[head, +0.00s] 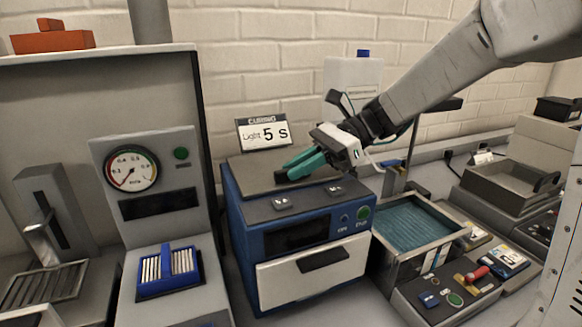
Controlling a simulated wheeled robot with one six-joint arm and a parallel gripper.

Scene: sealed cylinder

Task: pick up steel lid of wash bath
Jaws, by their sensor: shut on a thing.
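The steel lid (252,170) is a flat grey plate at the top of the blue curing unit (243,232). My gripper (291,173), with teal fingers, reaches in from the right and is shut on the lid's dark handle. The fingers hide part of the handle and plate. I cannot tell whether the lid rests on the unit or hangs just above it. The wash bath (461,232), right of the unit, is uncovered and shows blue-green liquid with a mesh pattern.
A "Light 5 s" sign (263,132) stands behind the curing unit. A white container (352,75) with a blue cap stands behind my gripper. A gauge panel (108,180) and a blue rack (168,272) are at left. A grey tray (510,185) is at right.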

